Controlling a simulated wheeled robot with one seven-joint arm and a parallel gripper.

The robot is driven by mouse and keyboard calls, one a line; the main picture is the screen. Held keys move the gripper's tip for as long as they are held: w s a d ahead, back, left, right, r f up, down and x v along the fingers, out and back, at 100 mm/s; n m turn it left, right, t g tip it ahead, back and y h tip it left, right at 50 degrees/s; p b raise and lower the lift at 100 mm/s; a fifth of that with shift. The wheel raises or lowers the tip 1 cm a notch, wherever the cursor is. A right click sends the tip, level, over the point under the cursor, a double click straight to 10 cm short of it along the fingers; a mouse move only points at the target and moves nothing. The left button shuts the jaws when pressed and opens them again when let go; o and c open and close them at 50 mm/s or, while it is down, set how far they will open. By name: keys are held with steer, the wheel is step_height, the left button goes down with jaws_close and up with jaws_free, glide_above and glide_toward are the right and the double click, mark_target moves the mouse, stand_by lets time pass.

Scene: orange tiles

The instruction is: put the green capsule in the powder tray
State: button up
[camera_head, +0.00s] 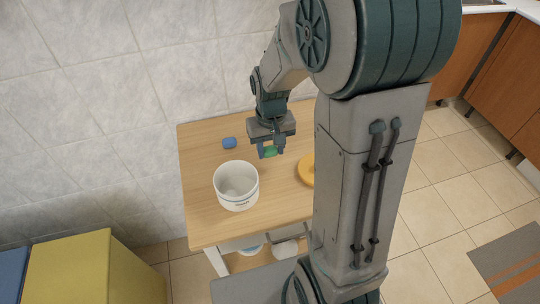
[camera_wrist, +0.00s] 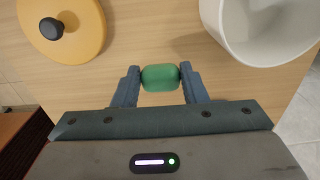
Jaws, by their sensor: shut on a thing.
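My gripper (camera_head: 269,152) is over the wooden table and is shut on the green capsule (camera_head: 270,151). In the wrist view the capsule (camera_wrist: 160,77) lies crosswise between the two fingertips (camera_wrist: 160,80), with its middle in plain sight. I cannot tell how far it is above the table top. I cannot make out anything that is clearly a powder tray. A white round tub (camera_head: 236,186), open at the top, stands on the table to the front left of my gripper; it also shows at the upper right of the wrist view (camera_wrist: 262,40).
A blue capsule-like piece (camera_head: 229,143) lies behind the tub on the table (camera_head: 205,225). A yellow round lid with a dark knob (camera_wrist: 62,30) lies on the other side, partly hidden by my arm in the head view (camera_head: 306,170). A tiled wall (camera_head: 110,90) stands behind.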

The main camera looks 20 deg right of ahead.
mark_target(270, 157)
steer(key=shift+f, duration=2.1)
steer(key=shift+f, duration=0.2)
steer(key=o, duration=0.9)
steer(key=shift+r, duration=0.1)
steer(key=shift+o, duration=0.2)
